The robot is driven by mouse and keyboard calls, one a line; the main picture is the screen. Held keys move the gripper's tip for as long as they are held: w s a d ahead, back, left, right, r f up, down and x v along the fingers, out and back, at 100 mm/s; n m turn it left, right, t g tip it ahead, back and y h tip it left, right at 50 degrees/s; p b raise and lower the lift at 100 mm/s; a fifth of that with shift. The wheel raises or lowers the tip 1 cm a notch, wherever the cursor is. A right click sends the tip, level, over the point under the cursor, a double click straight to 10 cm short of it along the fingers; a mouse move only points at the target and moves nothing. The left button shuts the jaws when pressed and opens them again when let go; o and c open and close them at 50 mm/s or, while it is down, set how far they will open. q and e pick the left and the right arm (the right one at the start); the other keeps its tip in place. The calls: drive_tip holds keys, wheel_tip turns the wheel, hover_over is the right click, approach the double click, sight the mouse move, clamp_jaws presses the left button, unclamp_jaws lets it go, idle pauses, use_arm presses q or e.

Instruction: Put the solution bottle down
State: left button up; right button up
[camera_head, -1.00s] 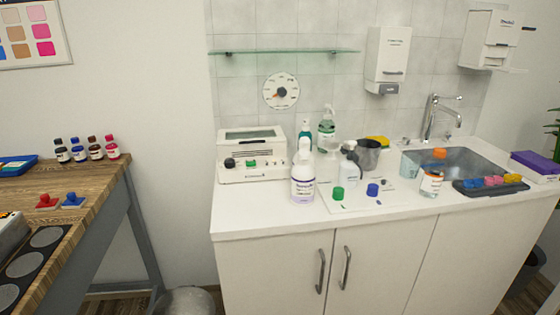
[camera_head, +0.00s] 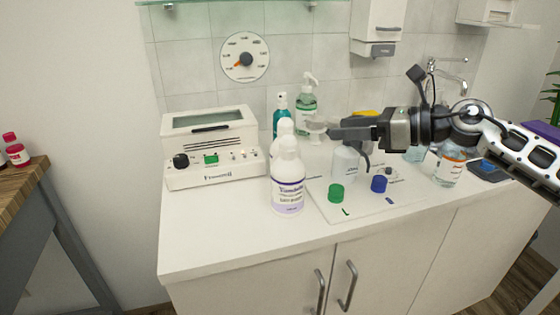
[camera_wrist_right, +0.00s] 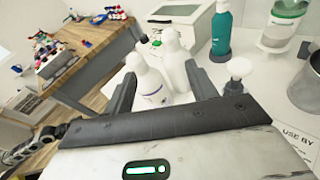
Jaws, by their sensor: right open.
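A white bottle with a purple-edged label (camera_head: 288,190) stands upright on the white counter (camera_head: 225,235). I take it as the solution bottle, though its label is not clearly readable. It also shows in the right wrist view (camera_wrist_right: 148,84). A second white bottle (camera_wrist_right: 176,62) stands close behind it, mostly hidden in the head view. My right gripper (camera_head: 334,132) reaches in from the right, pointing left, above the counter and to the right of both bottles. In the wrist view its open fingers (camera_wrist_right: 160,74) frame the bottles, with no visible grip. My left gripper is out of view.
A white device (camera_head: 212,150) stands left of the bottles. Teal (camera_head: 280,112) and green (camera_head: 306,100) bottles stand behind. The front left counter is clear.

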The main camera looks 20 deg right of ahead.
sight(285, 127)
drive_tip(key=shift+n+h, duration=0.4)
drive_tip(key=p+x, duration=0.1)
drive_tip(key=x, duration=0.3)
drive_tip(key=w+p+x, duration=0.1)
drive_tip(key=x, duration=0.4)
drive_tip(key=d+p+x, duration=0.1)
drive_tip(key=x, duration=0.4)
drive_tip(key=shift+w+a+r, duration=0.1)
drive_tip(key=shift+w+r, duration=0.1)
drive_tip(key=shift+r, duration=0.15)
drive_tip(key=shift+w+a+f, duration=0.15)
drive_tip(key=c, duration=1.2)
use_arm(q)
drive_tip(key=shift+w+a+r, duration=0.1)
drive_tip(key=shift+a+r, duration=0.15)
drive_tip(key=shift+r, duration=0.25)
use_arm(e)
clamp_jaws()
